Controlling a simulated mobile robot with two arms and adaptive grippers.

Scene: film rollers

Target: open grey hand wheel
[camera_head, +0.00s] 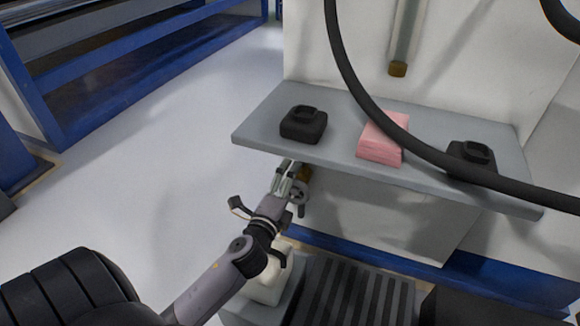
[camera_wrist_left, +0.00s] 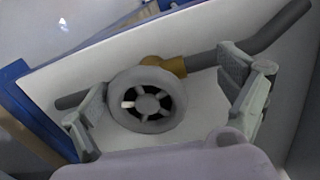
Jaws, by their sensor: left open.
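The grey hand wheel (camera_wrist_left: 148,99) is round and spoked, with a brass valve body (camera_wrist_left: 165,66) behind it on a grey pipe (camera_wrist_left: 285,28). My left gripper is open and holds nothing. My right gripper is not in view.
A grey shelf (camera_head: 250,135) juts out just above the gripper. It carries two black devices (camera_head: 303,124) (camera_head: 471,158) and a pink block (camera_head: 382,138). A thick black hose (camera_head: 365,100) crosses in front. Open floor (camera_head: 170,150) lies to the left.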

